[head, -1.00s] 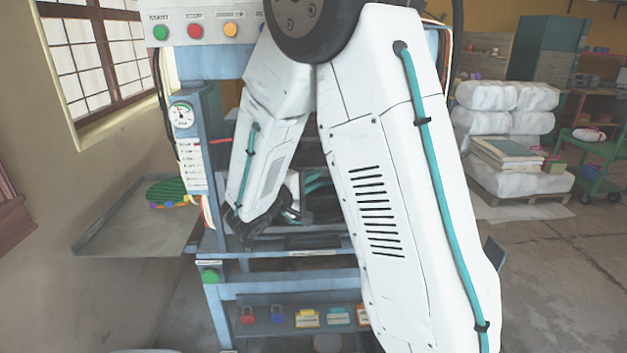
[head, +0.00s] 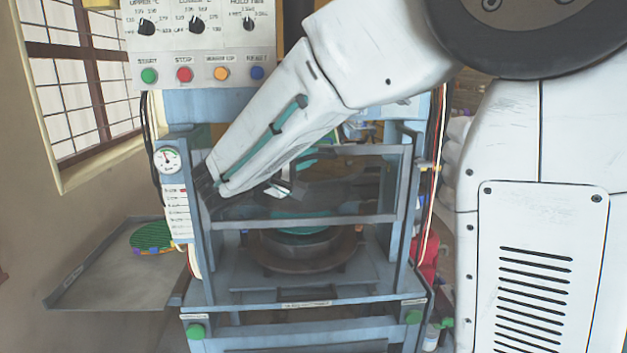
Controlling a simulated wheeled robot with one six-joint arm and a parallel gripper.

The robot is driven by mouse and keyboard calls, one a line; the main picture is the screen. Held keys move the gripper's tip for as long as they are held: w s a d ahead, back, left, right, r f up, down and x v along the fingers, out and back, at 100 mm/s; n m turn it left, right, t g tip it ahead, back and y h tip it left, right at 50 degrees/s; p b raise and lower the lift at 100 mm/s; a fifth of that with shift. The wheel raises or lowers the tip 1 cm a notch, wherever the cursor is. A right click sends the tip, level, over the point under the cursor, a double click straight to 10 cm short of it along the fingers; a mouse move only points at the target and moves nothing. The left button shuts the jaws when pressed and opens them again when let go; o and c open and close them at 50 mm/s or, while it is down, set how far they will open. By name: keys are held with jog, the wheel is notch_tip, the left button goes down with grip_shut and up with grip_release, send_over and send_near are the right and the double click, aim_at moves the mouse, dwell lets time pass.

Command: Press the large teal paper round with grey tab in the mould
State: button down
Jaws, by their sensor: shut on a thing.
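The press (head: 300,290) stands in front of me. A teal round (head: 300,216) shows in its opening, just above or on the grey ring of the mould (head: 290,250). My arm reaches across from the upper right, and my gripper (head: 285,189) is low in the opening, just above the teal round. It appears shut on the round, but the bars and dark pane of the guard frame (head: 375,220) blur the grip. I cannot make out the grey tab or whether the round lies flat in the mould.
A grey tray (head: 90,280) at the left holds a stack of green rounds (head: 152,236) with coloured tabs. The control panel (head: 205,40) has a green start button (head: 149,75) and a red stop button (head: 184,75). Green buttons (head: 195,331) sit on the lower front corners.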

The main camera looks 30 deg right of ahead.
jog(key=shift+r, duration=0.7)
jog(key=c, duration=1.5)
grip_release()
jog(key=shift+a, duration=0.15)
jog(key=v, duration=0.7)
jog(key=shift+s+a, duration=0.15)
jog(key=shift+a, duration=0.15)
